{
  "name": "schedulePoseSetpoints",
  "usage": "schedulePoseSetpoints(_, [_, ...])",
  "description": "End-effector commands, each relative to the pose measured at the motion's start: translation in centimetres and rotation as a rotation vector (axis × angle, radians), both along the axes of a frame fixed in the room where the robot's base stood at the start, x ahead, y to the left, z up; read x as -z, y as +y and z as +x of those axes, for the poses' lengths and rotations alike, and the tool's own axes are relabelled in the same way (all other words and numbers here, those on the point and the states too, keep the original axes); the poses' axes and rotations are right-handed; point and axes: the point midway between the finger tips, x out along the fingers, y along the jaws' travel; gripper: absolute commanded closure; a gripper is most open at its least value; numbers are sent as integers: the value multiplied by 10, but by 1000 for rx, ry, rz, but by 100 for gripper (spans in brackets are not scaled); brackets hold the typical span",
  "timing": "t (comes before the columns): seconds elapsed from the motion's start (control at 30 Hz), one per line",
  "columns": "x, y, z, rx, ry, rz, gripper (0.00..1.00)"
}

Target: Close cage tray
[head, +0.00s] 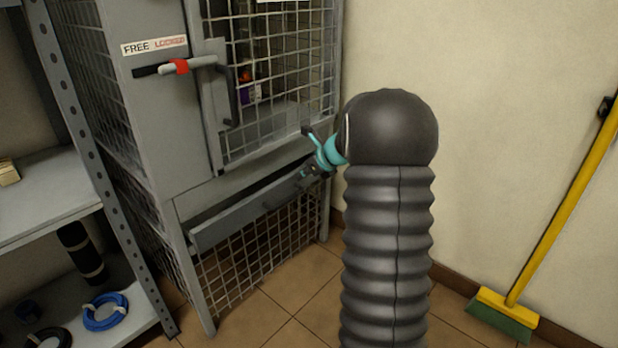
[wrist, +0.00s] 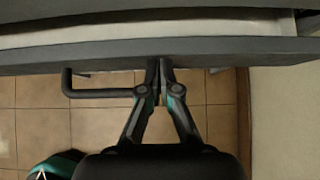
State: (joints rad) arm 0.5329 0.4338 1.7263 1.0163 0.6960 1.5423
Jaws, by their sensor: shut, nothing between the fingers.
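The cage tray (head: 232,219) is a grey drawer in the lower part of the mesh cage. It stands partly out, with a dark gap above its front. In the wrist view its front panel (wrist: 225,48) crosses the top, with a pale strip of the tray inside behind it. The bar handle (wrist: 68,84) is on the panel, left of my fingers. My gripper (head: 303,178) is at the right part of the tray front. In the wrist view my gripper (wrist: 160,62) is shut and empty, its fingertips at the panel; I cannot tell whether they touch.
The cage door (head: 270,90) above has a latch handle with a red band (head: 180,67). A shelf rack (head: 50,195) stands at the left. A yellow broom (head: 560,210) leans at the right wall. The tiled floor before the cage is free.

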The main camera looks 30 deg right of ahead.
Motion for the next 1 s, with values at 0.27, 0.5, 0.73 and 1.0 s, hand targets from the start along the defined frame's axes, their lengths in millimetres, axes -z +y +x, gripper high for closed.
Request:
schedulePoseSetpoints(0.27, [0, 1, 1, 0, 1, 0, 100])
schedulePoseSetpoints(0.5, [-3, 5, 11, -2, 1, 0, 100])
schedulePoseSetpoints(0.73, [-1, 11, 27, -3, 1, 0, 100])
schedulePoseSetpoints(1.0, [0, 10, 26, -1, 0, 0, 100])
